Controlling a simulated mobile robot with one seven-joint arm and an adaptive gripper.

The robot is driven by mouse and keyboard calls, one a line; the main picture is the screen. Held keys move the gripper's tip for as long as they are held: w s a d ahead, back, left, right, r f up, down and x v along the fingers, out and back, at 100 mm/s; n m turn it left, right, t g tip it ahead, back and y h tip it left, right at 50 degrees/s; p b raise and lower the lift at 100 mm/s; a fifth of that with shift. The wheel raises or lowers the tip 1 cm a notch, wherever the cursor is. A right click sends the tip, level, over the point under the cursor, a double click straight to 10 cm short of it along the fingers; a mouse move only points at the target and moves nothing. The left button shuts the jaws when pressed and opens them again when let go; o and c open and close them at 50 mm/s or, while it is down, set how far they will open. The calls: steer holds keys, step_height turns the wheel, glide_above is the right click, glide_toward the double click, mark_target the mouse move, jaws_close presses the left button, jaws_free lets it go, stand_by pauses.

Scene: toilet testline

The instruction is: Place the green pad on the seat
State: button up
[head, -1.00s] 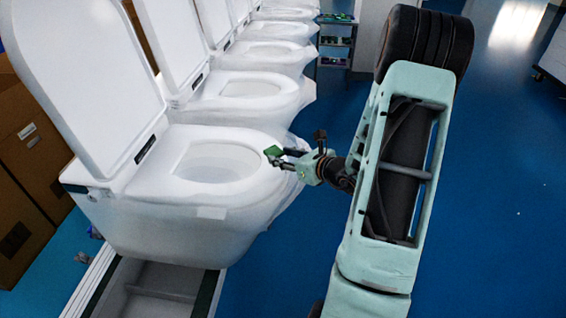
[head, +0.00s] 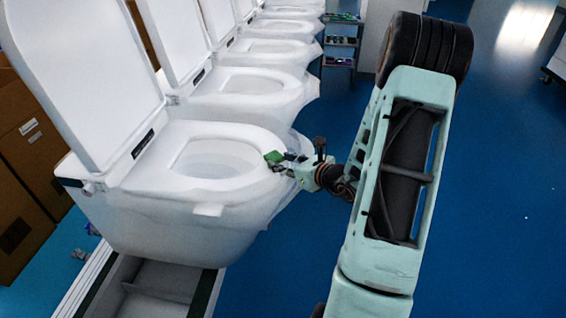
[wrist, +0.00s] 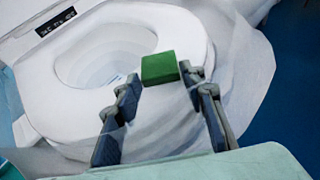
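The green pad (head: 274,157) lies on the right front rim of the nearest white toilet seat (head: 150,181). In the wrist view the pad (wrist: 159,67) looks flat on the seat ring (wrist: 60,112), beside the bowl opening. My gripper (head: 283,162) is low at the seat's right edge. In the wrist view the fingers of my gripper (wrist: 162,74) are spread, one on each side of the pad's near end, with small gaps seeming to show. The pad's underside is hidden.
The raised lid (head: 80,75) stands behind the seat. More toilets (head: 250,88) line up farther back. Cardboard boxes (head: 30,150) stand at the left, and a small shelf (head: 340,45) stands at the back. The blue floor at the right is open.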

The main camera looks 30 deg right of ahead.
steer(key=o, duration=0.3)
steer(key=shift+r, duration=0.1)
steer(key=shift+r+p, duration=0.2)
steer(key=shift+p, duration=0.15)
steer(key=b+v, duration=0.1)
steer(key=v, duration=1.1)
steer(key=shift+f, duration=0.1)
